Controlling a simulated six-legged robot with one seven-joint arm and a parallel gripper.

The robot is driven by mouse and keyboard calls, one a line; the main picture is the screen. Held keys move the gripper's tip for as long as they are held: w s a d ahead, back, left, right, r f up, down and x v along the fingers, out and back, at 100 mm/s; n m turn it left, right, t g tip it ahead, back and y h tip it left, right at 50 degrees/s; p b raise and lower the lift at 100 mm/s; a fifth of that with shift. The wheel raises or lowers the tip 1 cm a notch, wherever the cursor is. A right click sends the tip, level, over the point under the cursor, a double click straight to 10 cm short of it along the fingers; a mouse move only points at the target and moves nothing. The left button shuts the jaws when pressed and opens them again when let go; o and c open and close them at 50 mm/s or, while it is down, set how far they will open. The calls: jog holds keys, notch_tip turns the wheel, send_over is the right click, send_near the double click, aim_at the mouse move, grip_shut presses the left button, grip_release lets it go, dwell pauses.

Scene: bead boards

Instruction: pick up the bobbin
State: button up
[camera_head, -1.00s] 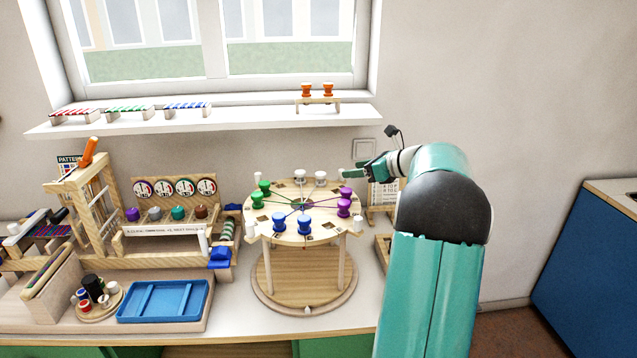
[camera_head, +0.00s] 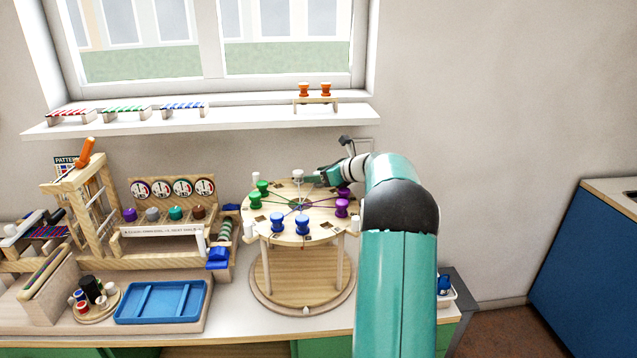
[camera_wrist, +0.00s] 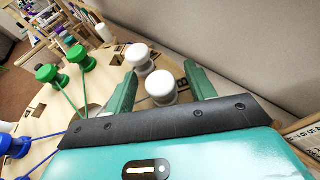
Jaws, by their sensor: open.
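Several coloured bobbins stand upright around a round wooden board on legs (camera_head: 285,205). In the wrist view, a white bobbin (camera_wrist: 161,87) stands between the two green fingers of my open gripper (camera_wrist: 162,86), with no finger visibly closed on it. A second white bobbin (camera_wrist: 140,57) stands just beyond; it shows in the head view (camera_head: 298,176). In the head view my gripper (camera_head: 316,178) is at the board's back right edge and hides the nearer white bobbin. Green bobbins (camera_wrist: 80,57), blue bobbins (camera_head: 277,222) and purple bobbins (camera_head: 341,207) stand elsewhere on the board.
The wall is close behind the board. A shelf (camera_head: 220,122) above holds a small stand with two orange bobbins (camera_head: 304,89). A wooden rack (camera_head: 165,245) and a blue tray (camera_head: 160,303) are to the left. A white container (camera_head: 447,296) is at right.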

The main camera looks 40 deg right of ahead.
jog(key=c, duration=1)
jog(key=shift+c, duration=0.2)
